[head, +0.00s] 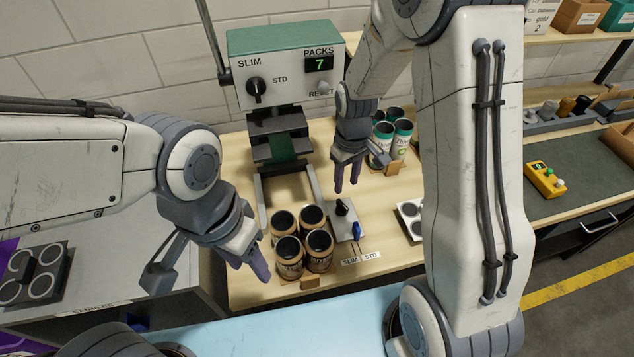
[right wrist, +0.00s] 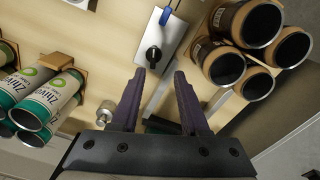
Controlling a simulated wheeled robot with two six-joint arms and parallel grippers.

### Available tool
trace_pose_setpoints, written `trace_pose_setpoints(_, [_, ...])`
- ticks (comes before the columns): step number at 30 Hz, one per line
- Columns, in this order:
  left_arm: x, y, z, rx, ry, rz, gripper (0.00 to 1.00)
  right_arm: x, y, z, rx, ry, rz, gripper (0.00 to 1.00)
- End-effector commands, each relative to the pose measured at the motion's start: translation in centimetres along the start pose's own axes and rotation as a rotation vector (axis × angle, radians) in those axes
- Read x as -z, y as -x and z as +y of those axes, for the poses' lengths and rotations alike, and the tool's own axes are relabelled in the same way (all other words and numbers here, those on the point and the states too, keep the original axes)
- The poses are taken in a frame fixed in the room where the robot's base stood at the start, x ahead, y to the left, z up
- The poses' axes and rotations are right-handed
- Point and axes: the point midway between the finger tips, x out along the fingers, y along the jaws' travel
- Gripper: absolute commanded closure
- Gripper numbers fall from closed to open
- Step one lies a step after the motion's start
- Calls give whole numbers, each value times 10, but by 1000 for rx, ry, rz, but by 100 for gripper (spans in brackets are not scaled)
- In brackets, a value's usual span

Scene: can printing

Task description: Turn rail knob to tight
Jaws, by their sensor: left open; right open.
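A metal plate with a black knob (head: 343,208) lies on the wooden table beside the rails, with a blue lever (head: 356,231) at its near end. A SLIM/STD label lies just in front. In the right wrist view the black knob (right wrist: 153,55) is just beyond the fingertips, with the blue lever (right wrist: 166,16) farther up. My right gripper (head: 347,184) is open and empty, above and just behind the knob. My left gripper (head: 208,272) is open and empty at the left, beside the table. I cannot read a tight mark.
Several brown cans (head: 302,242) stand left of the knob plate. Several green-and-white cans (head: 396,140) stand behind and right. The green-topped machine (head: 286,60) shows 7 packs, with a selector dial. A silver knob (right wrist: 106,113) is left of my right fingers. A white holder (head: 410,216) is right.

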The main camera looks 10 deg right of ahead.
Motion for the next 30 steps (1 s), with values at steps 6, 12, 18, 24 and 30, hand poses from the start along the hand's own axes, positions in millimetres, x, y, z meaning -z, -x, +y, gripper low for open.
trace_pose_setpoints(6, [0,6,0,0,0,0,50,2,-17,17,0,-8,-8,55])
trace_pose_setpoints(12, [1,14,1,0,-1,0,50,5,-45,12,1,1,-11,55])
trace_pose_setpoints(18, [1,23,2,0,-3,0,50,5,-81,11,1,1,-11,55])
trace_pose_setpoints(24, [2,29,2,0,-4,0,50,5,-106,11,0,0,-7,55])
trace_pose_setpoints(30, [2,31,2,0,-5,0,50,5,-116,12,-1,-2,-5,55])
